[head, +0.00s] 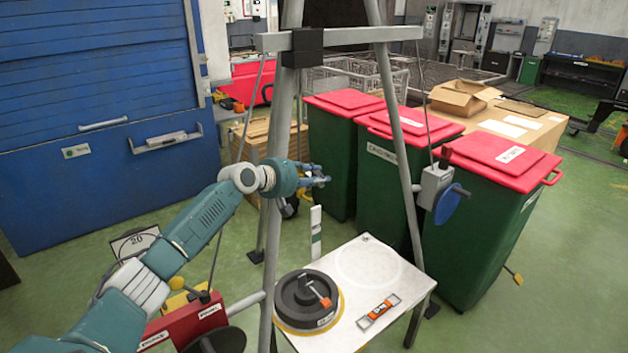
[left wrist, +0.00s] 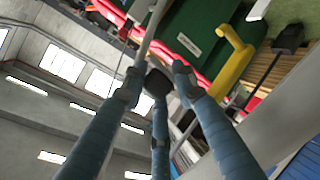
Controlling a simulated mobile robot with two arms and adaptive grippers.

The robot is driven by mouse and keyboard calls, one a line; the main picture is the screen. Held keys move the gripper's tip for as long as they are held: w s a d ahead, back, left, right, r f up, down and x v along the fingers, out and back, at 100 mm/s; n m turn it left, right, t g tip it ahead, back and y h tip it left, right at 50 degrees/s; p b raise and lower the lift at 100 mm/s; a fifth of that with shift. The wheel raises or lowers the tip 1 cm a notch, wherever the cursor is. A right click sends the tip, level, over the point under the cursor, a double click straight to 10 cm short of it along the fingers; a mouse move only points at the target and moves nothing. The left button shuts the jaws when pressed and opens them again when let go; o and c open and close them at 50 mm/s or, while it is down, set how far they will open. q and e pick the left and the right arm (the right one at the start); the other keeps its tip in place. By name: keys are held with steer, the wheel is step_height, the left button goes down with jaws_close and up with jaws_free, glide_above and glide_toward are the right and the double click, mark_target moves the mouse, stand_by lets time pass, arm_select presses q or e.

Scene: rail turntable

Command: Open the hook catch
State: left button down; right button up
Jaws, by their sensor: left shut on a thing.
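My left gripper (head: 322,179) reaches in from the left, between the legs of a grey frame (head: 345,38). Its blue fingers are closed together, and they also show in the left wrist view (left wrist: 160,80). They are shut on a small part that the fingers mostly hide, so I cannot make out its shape. I cannot clearly pick out the hook catch in either view. A white and green post (head: 316,232) stands just below the gripper in the head view. A yellow bent bar (left wrist: 236,58) shows to the right of the fingers in the left wrist view. My right gripper is not in view.
Green bins with red lids (head: 505,160) stand behind and right of the frame. A grey box with a blue wheel (head: 447,203) hangs on the right leg. A white table (head: 408,290) holds a black round piece (head: 303,296) and an orange level (head: 379,310).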

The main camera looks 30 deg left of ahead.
arm_select(q)
steer(key=shift+w+d+r+n+h, duration=0.15)
steer(key=shift+r+n+h, duration=0.2)
steer(key=shift+r, duration=0.5)
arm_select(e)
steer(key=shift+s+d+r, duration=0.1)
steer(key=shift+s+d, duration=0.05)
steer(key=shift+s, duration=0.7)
arm_select(q)
steer(key=shift+r, duration=0.1)
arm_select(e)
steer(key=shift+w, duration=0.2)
arm_select(q)
steer(key=c, duration=1.5)
jaws_free()
steer(key=shift+o, duration=0.2)
steer(key=shift+d, duration=0.1)
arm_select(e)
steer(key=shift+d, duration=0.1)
arm_select(q)
steer(key=shift+f, duration=0.25)
